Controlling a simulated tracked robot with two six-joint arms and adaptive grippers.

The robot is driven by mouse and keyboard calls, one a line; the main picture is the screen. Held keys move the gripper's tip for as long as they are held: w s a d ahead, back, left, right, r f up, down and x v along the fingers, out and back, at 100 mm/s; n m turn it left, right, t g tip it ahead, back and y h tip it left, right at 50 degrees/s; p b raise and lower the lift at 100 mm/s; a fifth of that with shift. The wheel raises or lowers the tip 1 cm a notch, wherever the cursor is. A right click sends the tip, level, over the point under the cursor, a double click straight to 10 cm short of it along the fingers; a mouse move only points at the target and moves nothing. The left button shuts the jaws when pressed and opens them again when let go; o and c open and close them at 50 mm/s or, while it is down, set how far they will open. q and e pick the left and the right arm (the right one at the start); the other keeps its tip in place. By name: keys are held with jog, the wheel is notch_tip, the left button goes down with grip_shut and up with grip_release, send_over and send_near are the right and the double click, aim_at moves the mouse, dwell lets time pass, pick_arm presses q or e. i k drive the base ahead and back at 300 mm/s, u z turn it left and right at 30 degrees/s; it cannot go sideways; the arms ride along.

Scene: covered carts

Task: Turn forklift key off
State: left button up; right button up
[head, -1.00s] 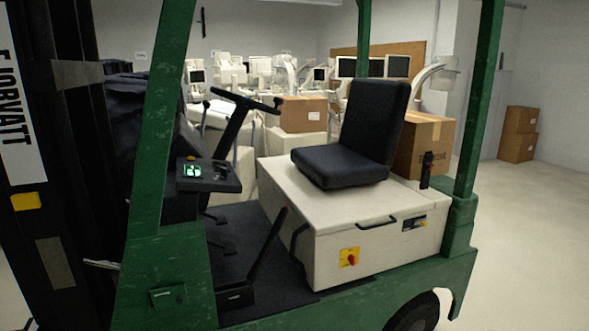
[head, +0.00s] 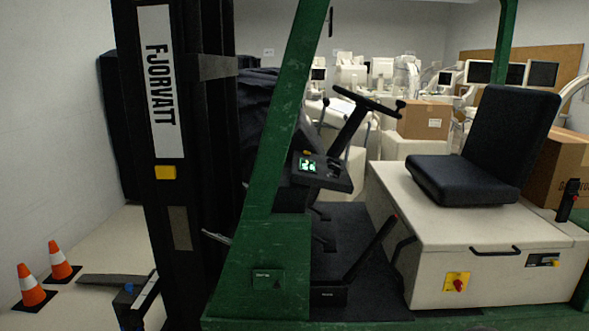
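The green forklift (head: 283,130) stands side-on in the head view. Its dashboard panel (head: 335,182) sits below the steering wheel (head: 368,101) and has a lit green display (head: 308,165). Small dark controls lie right of the display, but the key is too small to make out for sure. A red knob on a yellow plate (head: 450,283) is on the side of the white seat box (head: 435,262). Neither of my grippers shows in the view.
The forklift's black mast (head: 205,200) and green post stand left of the dashboard. A black seat (head: 490,150) is on the seat box. A lever (head: 372,250) rises from the floor. Two orange cones (head: 30,285) stand at left. Cardboard boxes and white equipment are behind.

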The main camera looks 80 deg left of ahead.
aim_at(337, 171)
jog(key=u, duration=0.3)
jog(key=i, duration=0.25)
jog(key=u, duration=2.3)
jog(key=k, duration=0.5)
jog(key=u, duration=0.4)
jog(key=i, duration=1.5)
jog(key=z, duration=0.3)
